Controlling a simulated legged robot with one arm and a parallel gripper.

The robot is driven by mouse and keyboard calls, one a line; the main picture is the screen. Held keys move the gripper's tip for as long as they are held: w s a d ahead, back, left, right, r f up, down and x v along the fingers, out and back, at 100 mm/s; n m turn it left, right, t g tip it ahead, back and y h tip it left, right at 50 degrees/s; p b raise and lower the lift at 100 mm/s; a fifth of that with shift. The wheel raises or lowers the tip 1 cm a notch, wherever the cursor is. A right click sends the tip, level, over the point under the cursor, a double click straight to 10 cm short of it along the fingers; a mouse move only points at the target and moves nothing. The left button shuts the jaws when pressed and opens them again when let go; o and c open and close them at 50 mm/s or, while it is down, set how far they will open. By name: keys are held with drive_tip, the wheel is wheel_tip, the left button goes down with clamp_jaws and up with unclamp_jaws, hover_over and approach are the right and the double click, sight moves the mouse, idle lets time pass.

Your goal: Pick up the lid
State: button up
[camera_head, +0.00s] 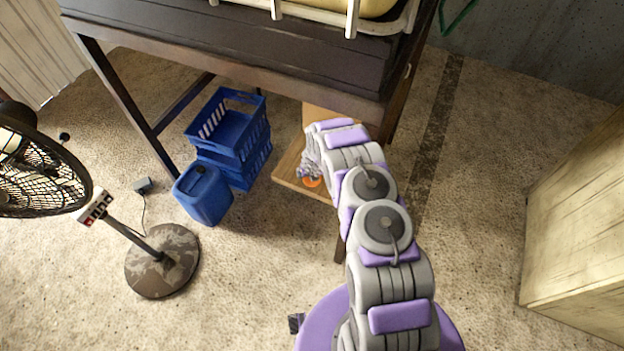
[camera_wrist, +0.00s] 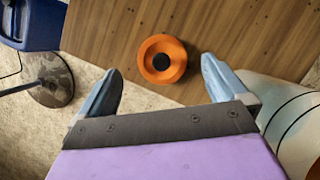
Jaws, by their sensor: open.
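An orange round lid (camera_wrist: 150,65) with a dark centre lies on a wooden board (camera_wrist: 110,30) in the wrist view. In the head view the lid (camera_head: 312,182) shows as a small orange patch on the board (camera_head: 290,172), partly covered by my arm. My gripper (camera_wrist: 160,80) is open, its two fingers spread to either side below the lid in the wrist view. The lid lies just beyond and between the fingertips, and nothing is held. In the head view my gripper (camera_head: 309,168) is small and partly hidden by my arm.
A dark wooden table (camera_head: 240,50) stands over the board, with a leg close to my arm. Stacked blue crates (camera_head: 240,150) and a blue canister (camera_head: 203,195) stand left of the board. A fan (camera_head: 160,262) is farther left. A wooden cabinet (camera_head: 575,240) stands right, with open floor between.

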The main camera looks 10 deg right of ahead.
drive_tip(key=f, duration=0.3)
drive_tip(key=shift+w+f+b, duration=0.15)
drive_tip(key=shift+w+b, duration=0.1)
drive_tip(key=shift+b, duration=0.15)
drive_tip(key=shift+w+f, duration=0.25)
drive_tip(key=shift+f, duration=0.35)
drive_tip(key=shift+w+f, duration=0.15)
drive_tip(key=shift+w, duration=0.05)
drive_tip(key=shift+c, duration=0.3)
drive_tip(key=c, duration=0.9)
